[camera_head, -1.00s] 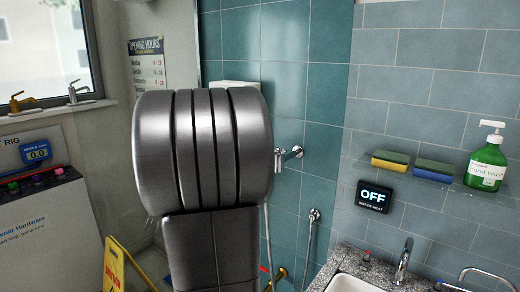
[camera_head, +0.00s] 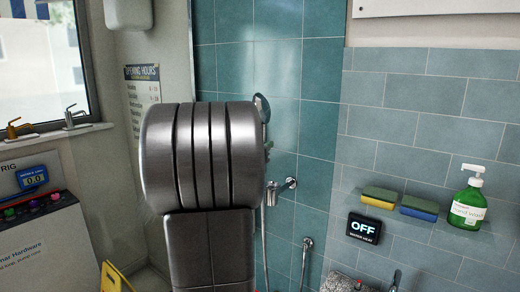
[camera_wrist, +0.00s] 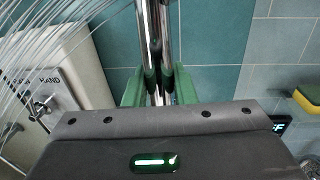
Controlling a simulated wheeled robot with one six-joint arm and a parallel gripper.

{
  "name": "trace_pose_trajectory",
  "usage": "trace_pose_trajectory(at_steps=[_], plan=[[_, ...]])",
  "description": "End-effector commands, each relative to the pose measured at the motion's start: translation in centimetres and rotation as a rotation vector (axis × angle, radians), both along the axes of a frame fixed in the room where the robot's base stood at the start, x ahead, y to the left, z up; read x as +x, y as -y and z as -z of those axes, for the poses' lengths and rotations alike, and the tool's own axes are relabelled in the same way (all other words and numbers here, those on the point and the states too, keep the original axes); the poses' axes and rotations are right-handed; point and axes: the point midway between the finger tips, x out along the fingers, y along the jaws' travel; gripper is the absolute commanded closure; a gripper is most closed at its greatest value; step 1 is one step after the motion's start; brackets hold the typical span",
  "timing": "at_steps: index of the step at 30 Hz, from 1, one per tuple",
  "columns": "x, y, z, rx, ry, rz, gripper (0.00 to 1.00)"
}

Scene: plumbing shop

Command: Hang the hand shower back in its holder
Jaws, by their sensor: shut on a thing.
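The hand shower shows in the head view as a round head (camera_head: 262,107) just above and right of my arm's large grey joint. In the wrist view its chrome handle (camera_wrist: 164,30) stands roughly upright between the green fingers of my gripper (camera_wrist: 158,88), which are shut on it. Thin pale streaks fan out at the upper left there and look like water jets. A chrome wall fitting, apparently the holder (camera_head: 289,183), sticks out of the teal tiles right of my arm, below the head.
A hose outlet (camera_head: 307,243) sits lower on the teal wall. To the right are an OFF sign (camera_head: 363,228), two sponges (camera_head: 379,197) and a green soap bottle (camera_head: 468,201). A pale box marked HAND (camera_wrist: 55,85) stands left in the wrist view.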

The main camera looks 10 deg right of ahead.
Motion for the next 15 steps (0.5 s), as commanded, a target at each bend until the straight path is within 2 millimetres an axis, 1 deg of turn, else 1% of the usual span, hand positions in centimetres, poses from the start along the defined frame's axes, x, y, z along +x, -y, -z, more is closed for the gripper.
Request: trace_pose_trajectory(at_steps=[1,15], plan=[[0.4,0.6,1.1,-0.001,-0.002,0.004,1.00],[4.0,4.1,3.6,-0.001,-0.002,0.002,1.00]])
